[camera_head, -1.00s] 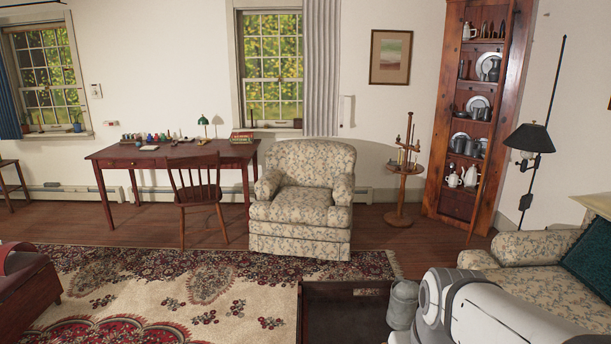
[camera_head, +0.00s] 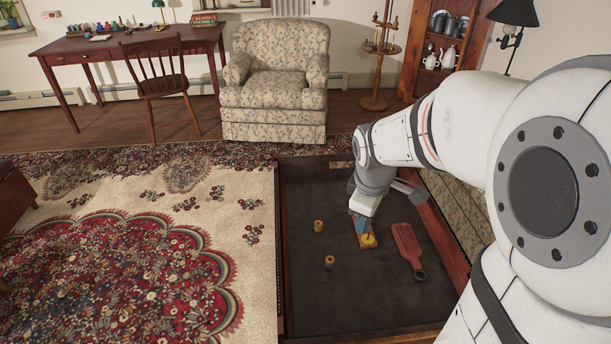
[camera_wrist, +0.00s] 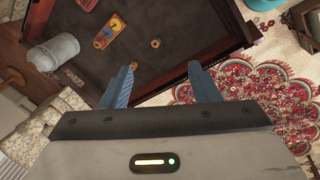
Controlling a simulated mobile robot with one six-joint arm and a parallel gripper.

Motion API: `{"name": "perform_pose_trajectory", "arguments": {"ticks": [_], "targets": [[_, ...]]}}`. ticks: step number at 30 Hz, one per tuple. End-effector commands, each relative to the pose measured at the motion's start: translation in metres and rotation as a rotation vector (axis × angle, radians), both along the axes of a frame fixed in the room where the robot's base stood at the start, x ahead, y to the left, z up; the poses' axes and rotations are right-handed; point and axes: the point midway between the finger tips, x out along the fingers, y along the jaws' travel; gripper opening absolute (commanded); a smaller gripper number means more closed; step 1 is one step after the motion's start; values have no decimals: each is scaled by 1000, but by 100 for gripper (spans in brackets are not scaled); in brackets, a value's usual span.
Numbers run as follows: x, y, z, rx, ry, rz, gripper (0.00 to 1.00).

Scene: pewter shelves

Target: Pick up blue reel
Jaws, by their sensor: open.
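I cannot pick out a blue reel with certainty. A row of small coloured items (camera_head: 105,26) stands on the desk at the back left in the head view, too small to tell apart. Two tan spools, one (camera_head: 318,226) behind the other (camera_head: 329,262), stand in the dark tray; one spool also shows in the wrist view (camera_wrist: 155,43). My gripper (camera_head: 362,222) is over the tray beside a wooden board with a yellow disc (camera_head: 369,241). In the wrist view my gripper (camera_wrist: 162,66) has its two blue fingers apart, with nothing between them.
The dark tray (camera_head: 300,300) has raised wooden sides. A red paddle (camera_head: 408,247) lies in it, right of the board. A wooden desk (camera_head: 70,47) with a chair (camera_head: 155,75) and a patterned armchair (camera_head: 275,75) stand behind. The patterned rug (camera_head: 120,260) is clear on the left.

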Motion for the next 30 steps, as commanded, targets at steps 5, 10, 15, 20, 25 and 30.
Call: {"name": "perform_pose_trajectory", "arguments": {"ticks": [5, 10, 15, 20, 25, 30], "targets": [[64, 10, -117, -130, 60, 469, 55], [116, 24, -221, -244, 116, 923, 55], [151, 37, -309, -331, 161, 1302, 55], [166, 45, -351, -374, 183, 1501, 55], [172, 45, -369, -386, 190, 1554, 55], [175, 42, -385, -386, 189, 1553, 55]]}}
